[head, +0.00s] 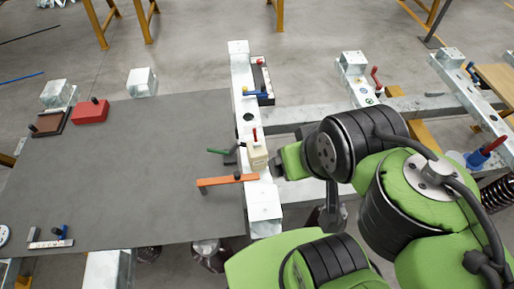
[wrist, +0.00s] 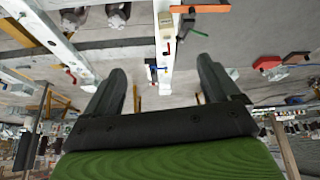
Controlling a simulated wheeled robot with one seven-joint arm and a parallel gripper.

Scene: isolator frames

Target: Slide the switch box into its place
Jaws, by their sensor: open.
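I take the cream box with a red lever (head: 257,152) to be the switch box. It stands on the pale metal rail (head: 241,90), at the right edge of the grey sheet. The box also shows at the top of the wrist view (wrist: 166,22). My gripper (wrist: 161,65) is open, with nothing between its two dark fingers. In the wrist view the box appears beyond the fingertips, apart from them. In the head view my green wrist is just right of the box, and the fingers are hard to make out. I cannot tell whether the box is fully seated.
An orange bar (head: 227,181) and a green-handled dark piece (head: 229,155) lie close beside the box. A black holder with blue and red parts (head: 262,82) is farther up the rail. A red box (head: 90,111) sits on the grey sheet (head: 140,180), whose middle is clear.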

